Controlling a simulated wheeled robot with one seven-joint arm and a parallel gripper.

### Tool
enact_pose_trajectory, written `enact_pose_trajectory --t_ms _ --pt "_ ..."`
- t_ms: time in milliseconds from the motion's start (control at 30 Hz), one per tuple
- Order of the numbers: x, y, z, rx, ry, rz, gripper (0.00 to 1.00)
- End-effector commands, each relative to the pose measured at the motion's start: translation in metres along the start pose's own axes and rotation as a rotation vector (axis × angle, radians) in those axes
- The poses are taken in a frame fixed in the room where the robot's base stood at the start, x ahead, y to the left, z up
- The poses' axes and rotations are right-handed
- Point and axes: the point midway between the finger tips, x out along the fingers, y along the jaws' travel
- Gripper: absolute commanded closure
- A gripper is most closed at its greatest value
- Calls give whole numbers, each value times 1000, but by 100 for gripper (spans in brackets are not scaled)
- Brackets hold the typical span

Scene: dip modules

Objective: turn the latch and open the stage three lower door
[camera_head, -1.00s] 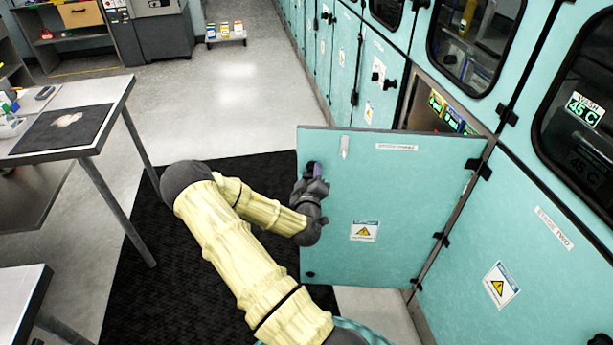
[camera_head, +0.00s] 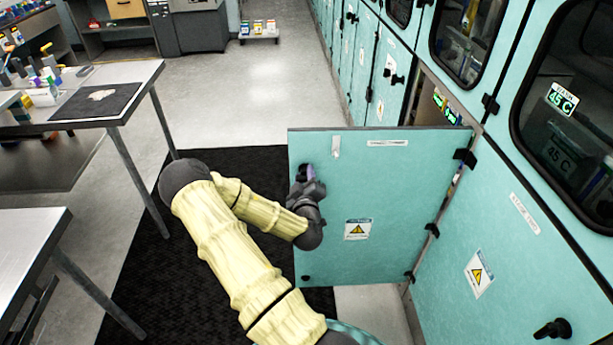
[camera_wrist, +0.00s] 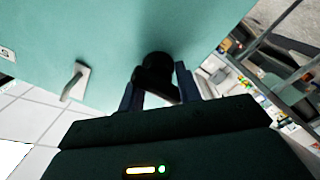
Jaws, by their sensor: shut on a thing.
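The stage three lower door (camera_head: 375,190) is a teal panel that stands swung wide open from the cabinet row, on hinges at its right edge. Its label strip is near the top, too small to read surely. My gripper (camera_head: 304,174) is at the door's upper left. In the wrist view my gripper (camera_wrist: 158,98) is shut on a black latch knob (camera_wrist: 155,70) on the door face. My arm hides part of the door's left edge.
The opening behind the door shows lit displays (camera_head: 446,106). The stage two door (camera_head: 495,235) is closed at right. A table (camera_head: 105,110) and a second table (camera_head: 30,240) stand at left. A black mat (camera_head: 150,260) covers the floor; open floor lies beyond.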

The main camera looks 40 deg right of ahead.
Motion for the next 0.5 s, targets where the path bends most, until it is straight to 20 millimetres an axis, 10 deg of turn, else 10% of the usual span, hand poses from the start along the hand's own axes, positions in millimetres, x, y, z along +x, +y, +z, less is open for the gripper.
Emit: enact_pose_trajectory --t_ms 333,367,500 --pt "2 10 5 10 -4 19 100" --pt "2 10 6 10 -4 19 64" --pt "2 10 6 8 -4 17 50"
